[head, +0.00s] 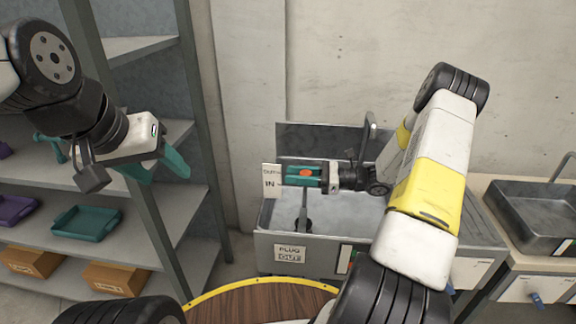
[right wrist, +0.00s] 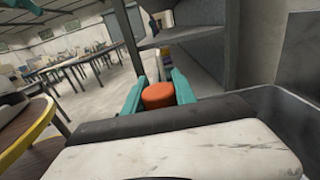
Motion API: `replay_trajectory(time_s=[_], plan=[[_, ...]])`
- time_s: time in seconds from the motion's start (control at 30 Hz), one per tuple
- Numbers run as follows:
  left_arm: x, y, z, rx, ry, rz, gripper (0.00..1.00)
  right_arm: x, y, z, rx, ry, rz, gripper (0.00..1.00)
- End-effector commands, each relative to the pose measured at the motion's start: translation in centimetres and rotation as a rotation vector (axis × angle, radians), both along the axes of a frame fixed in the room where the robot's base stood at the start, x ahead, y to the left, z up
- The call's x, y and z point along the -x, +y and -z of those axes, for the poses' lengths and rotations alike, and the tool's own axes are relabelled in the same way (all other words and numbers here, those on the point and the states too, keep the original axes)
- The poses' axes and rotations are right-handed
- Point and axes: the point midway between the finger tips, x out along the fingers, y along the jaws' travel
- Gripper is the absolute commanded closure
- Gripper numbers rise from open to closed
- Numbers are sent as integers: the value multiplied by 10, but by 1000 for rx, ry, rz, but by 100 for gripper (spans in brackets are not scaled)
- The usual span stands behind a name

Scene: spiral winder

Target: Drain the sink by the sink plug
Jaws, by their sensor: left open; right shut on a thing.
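The metal sink (head: 345,262) stands against the wall in the head view. The sink plug shows as an orange knob (head: 305,173) above the basin; a dark rod (head: 303,215) stands below it in the basin. My right gripper (head: 303,175) is shut on the orange knob, its teal fingers on either side. The right wrist view also shows the knob (right wrist: 158,95) between the fingers (right wrist: 159,88). I cannot see whether the drain is open, as the basin floor is partly hidden. My left gripper (head: 163,165) is open and empty, in front of the shelves.
An "OUT/IN" sign (head: 270,181) stands at the sink's left edge, and a "PLUG OUT" label (head: 289,253) is on its front. A tap (head: 371,128) rises behind. Shelves (head: 150,235) with teal and purple trays stand left. Another sink (head: 535,215) is at right.

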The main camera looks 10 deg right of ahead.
Motion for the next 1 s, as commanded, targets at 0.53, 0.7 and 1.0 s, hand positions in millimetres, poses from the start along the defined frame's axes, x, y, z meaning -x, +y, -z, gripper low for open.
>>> replay_trajectory(time_s=[0.53,0.7,1.0], plan=[[0,0,0,0,0,0,45,0,-2,44,2,1,4,100],[0,0,0,0,0,0,45,0,-2,46,6,3,4,100],[0,0,0,0,0,0,45,0,-1,44,3,2,2,45]])
